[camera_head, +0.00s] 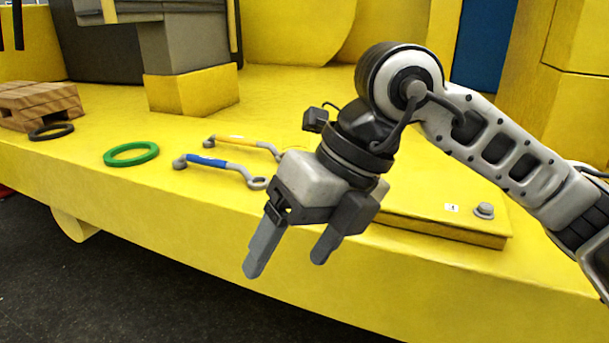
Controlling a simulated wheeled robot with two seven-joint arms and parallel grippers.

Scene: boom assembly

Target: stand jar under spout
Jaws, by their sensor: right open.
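I see no jar and no spout that I can make out in the head view. My right gripper (284,262) is open and empty, with its two fingers pointing down and apart. It hangs in front of the yellow deck's front edge, near the middle of the picture. Its body hides part of the deck behind it. My left gripper is not in view.
On the yellow deck (290,100) lie a green ring (131,154), a black ring (51,131), a blue-handled tool (215,163) and a yellow-handled tool (240,142). Wooden blocks (38,103) sit at left. A raised yellow plate (430,212) with a knob (484,210) is at right.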

